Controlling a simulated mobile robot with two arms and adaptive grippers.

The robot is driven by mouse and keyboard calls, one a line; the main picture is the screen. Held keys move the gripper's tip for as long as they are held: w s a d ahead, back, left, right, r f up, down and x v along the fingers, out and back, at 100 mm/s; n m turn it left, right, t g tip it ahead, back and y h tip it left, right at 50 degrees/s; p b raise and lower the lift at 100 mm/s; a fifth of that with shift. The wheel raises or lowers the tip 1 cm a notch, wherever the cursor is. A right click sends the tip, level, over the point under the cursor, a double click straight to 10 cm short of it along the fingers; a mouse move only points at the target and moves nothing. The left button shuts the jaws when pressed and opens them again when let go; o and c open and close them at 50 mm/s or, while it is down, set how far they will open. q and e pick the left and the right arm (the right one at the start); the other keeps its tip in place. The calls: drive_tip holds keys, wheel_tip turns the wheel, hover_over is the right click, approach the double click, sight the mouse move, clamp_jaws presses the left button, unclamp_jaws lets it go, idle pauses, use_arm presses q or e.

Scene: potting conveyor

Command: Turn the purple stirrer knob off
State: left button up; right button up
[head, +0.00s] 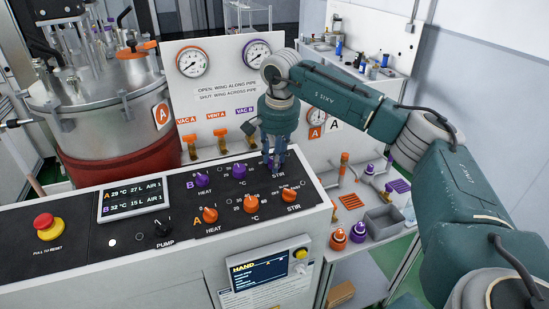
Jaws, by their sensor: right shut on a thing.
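The control panel (135,231) has a row of purple knobs marked B and a row of orange knobs marked A. My right gripper (274,163) reaches down from above onto the purple stirrer knob at the right end of the B row, above the STIR label. It is shut on that knob, and its fingers hide most of it, so I cannot read where the pointer stands. The purple heat knob (202,180) and purple °C knob (239,171) are to its left. My left gripper is not in view.
The orange stirrer knob (289,195) is close in front of my right gripper. An orange °C knob (250,203), orange heat knob (210,215), pump knob (163,227) and red stop button (45,222) are further left. A gauge board (212,95) stands behind.

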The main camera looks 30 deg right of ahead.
drive_tip(key=shift+w+d+r, duration=0.15)
drive_tip(key=shift+r, duration=0.1)
drive_tip(key=o, duration=1.1)
drive_tip(key=shift+o, duration=0.3)
drive_tip(key=shift+f, duration=0.1)
wheel_tip(320, 180, up, 12)
drive_tip(key=s, duration=0.2)
drive_tip(key=shift+a, duration=0.2)
drive_tip(key=shift+s+f, duration=0.1)
drive_tip(key=shift+f, duration=0.05)
